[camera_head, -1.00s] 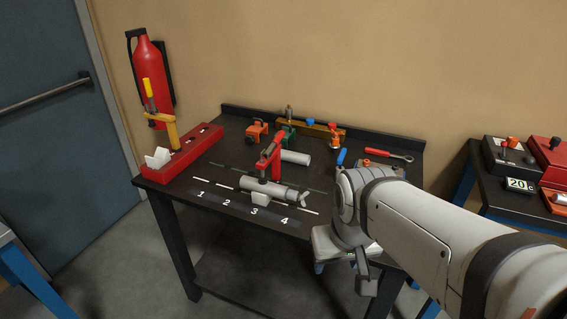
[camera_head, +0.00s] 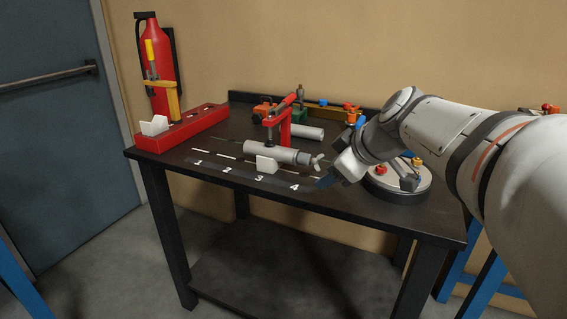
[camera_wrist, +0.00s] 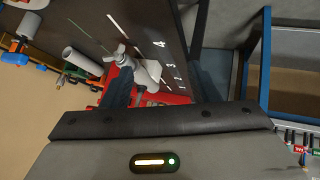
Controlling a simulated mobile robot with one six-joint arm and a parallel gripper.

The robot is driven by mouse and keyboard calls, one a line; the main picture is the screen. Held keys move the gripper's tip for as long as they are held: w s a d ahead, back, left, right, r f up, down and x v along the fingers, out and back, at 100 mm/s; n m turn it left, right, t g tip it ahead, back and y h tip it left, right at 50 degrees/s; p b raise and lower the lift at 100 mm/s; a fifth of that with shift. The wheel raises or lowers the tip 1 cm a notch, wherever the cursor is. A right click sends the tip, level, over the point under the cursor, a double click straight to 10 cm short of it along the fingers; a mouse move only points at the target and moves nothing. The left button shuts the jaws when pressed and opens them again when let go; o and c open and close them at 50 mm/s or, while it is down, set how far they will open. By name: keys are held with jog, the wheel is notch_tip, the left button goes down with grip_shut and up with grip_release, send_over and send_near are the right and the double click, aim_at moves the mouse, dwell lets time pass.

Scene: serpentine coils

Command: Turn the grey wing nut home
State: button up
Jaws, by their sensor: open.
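The grey wing nut (camera_head: 316,160) sits at the right end of a grey cylinder (camera_head: 270,153), which lies flat on the dark bench under a red clamp (camera_head: 277,125). In the wrist view the wing nut (camera_wrist: 121,54) shows beyond the tip of one dark finger. My gripper (camera_head: 327,181) is just right of and nearer the front than the wing nut, apart from it. How far the nut is threaded on is too small to tell.
A round grey base (camera_head: 400,188) with coloured knobs stands right of my gripper. A red rack (camera_head: 180,130) with a yellow-handled tool is at the left. A white block (camera_head: 266,164) touches the cylinder's front. The bench front, with printed numbers, is clear.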

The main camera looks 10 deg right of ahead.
aim_at(321, 162)
jog(key=w+d+n+t+b, duration=0.1)
jog(key=w+b, duration=0.1)
jog(key=w+d+f+n+t+b, duration=0.1)
jog(key=w+n+b, duration=0.1)
jog(key=b, duration=0.1)
jog(key=w+d+f+n+b, duration=0.1)
jog(key=w+b, duration=0.1)
jog(key=b, duration=0.1)
jog(key=shift+f+t+y, duration=0.25)
jog(key=shift+t+y, duration=0.15)
jog(key=shift+w+d+r+n+t+b, duration=0.3)
jog(key=shift+w+d+n+b, duration=0.1)
jog(key=shift+w+n+b, duration=0.15)
jog(key=shift+w, duration=0.15)
jog(key=b+x, duration=0.1)
jog(key=x, duration=0.6)
jog(key=shift+w+a+f, duration=0.1)
jog(key=shift+a, duration=0.05)
jog(key=shift+c, duration=0.5)
